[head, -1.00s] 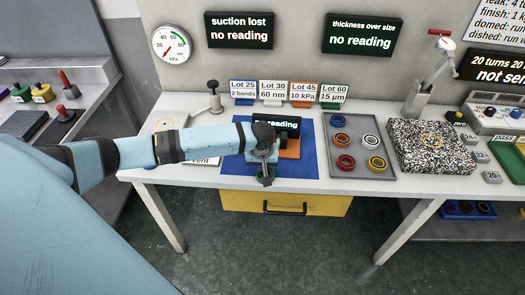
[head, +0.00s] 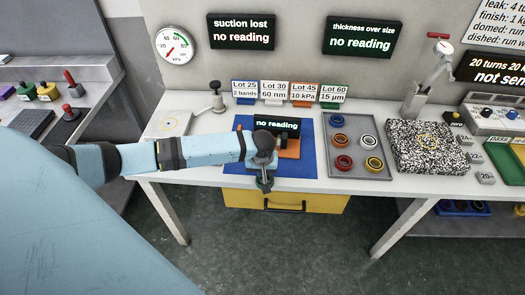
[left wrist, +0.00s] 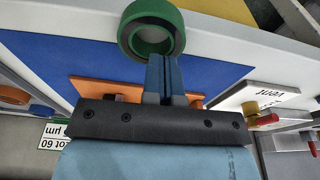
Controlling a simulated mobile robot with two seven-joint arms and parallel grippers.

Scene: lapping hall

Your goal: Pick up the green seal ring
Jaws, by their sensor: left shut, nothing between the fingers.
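The green seal ring (left wrist: 128,28) shows in the left wrist view at the top, just past my left fingertips. It appears over the strip where the blue mat (left wrist: 205,62) meets the white table front; I cannot tell whether it touches the fingers. My left gripper (head: 264,182) is shut and empty, reaching down at the front edge of the mat; its fingers also show in the wrist view (left wrist: 162,62). In the head view a dark green patch sits at the fingertips, mostly covered by the gripper. My right gripper is not in view.
A grey tray (head: 350,172) with several coloured rings lies to the right, beside a speckled plate (head: 420,158). An orange block (head: 290,148) and a small "no reading" display (head: 277,126) stand behind my gripper. A yellow drawer (head: 325,202) is below the table edge.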

